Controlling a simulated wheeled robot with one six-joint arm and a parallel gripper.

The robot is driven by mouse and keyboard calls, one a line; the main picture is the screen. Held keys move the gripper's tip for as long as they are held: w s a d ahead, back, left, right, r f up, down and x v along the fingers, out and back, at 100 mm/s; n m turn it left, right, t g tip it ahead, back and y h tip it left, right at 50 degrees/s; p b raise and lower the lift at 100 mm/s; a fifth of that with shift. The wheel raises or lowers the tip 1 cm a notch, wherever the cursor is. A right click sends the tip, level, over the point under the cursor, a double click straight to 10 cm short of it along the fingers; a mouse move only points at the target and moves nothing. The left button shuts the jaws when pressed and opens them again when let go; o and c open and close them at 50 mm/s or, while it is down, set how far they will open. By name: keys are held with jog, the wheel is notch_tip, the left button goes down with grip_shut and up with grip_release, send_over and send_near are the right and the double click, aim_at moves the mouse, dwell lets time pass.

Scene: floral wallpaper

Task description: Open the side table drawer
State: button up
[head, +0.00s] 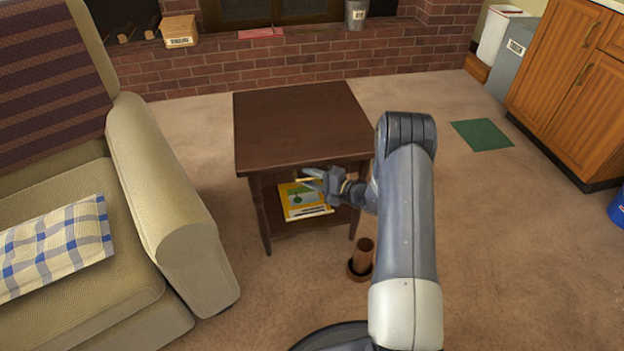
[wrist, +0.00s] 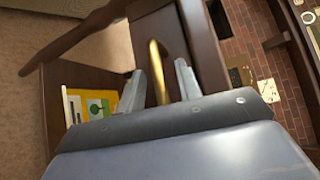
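The dark brown side table (head: 300,118) stands ahead of me beside the armchair. Its drawer front (head: 272,182) is under the top, partly hidden by my gripper, and looks shut. In the wrist view the drawer front (wrist: 160,28) is tilted and carries a long gold handle (wrist: 157,72). My gripper (head: 312,180) is at the drawer front. In the wrist view my gripper (wrist: 160,75) is open, one finger on each side of the handle, with small gaps visible. Contact with the handle cannot be made out.
A yellow book (head: 305,203) lies on the table's lower shelf. A brown pot (head: 363,256) stands on the floor near the table's front right leg. The beige armchair (head: 165,190) is close on the left. Carpet to the right is mostly clear around a green mat (head: 482,134).

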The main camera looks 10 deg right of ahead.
jog(key=shift+c, duration=0.2)
grip_shut()
dwell(0.4)
